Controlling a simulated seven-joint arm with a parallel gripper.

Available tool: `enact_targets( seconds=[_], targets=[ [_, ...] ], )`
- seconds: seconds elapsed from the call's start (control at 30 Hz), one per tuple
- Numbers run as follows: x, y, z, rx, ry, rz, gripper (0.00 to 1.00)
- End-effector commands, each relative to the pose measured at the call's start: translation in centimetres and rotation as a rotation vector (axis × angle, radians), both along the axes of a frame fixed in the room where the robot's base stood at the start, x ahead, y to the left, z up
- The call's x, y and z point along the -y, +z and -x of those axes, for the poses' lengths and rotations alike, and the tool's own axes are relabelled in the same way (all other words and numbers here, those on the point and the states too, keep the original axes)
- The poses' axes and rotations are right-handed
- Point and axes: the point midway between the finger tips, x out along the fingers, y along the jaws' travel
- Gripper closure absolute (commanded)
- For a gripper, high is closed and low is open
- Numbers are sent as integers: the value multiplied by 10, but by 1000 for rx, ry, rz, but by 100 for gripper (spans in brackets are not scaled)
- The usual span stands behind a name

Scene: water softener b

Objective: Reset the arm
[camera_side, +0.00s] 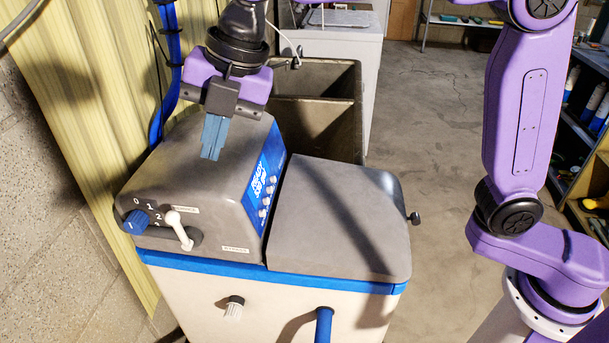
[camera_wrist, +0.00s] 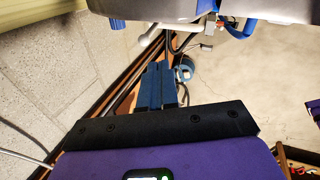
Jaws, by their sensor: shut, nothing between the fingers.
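My gripper (camera_side: 212,137) shows in the side view above the grey top of the water softener (camera_side: 225,165), its blue fingers pointing down. The fingers are together with nothing between them. They also show side by side in the wrist view (camera_wrist: 157,85). The softener's front carries a blue numbered dial (camera_side: 136,222), a white lever (camera_side: 180,231) and a blue label panel (camera_side: 266,180). In the wrist view, part of the softener (camera_wrist: 180,9) shows at the top edge, with the dial (camera_wrist: 117,23) and lever (camera_wrist: 150,34). Whether the fingertips touch the cover is hard to tell.
A closed grey lid (camera_side: 340,220) lies to the right of the control housing. A dark double basin (camera_side: 318,105) stands behind. A yellow corrugated panel (camera_side: 75,90) and block wall (camera_side: 40,190) close off the left. Open floor (camera_side: 430,110) lies at the back right, and shelves (camera_side: 585,130) stand far right.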

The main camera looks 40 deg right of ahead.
Motion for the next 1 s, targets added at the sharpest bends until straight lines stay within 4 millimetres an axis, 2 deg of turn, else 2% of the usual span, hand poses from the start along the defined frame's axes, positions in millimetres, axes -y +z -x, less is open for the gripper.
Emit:
enact_targets(
  seconds=[0.13, 0.27, 0.67, 1.0],
  targets=[
    [5, -3, 3, -12, -24, 0, 100],
    [24, -12, 13, -57, -114, -1, 100],
    [125, -59, 80, -240, -581, 13, 100],
    [221, -102, 152, -345, -996, 44, 100]
  ],
)
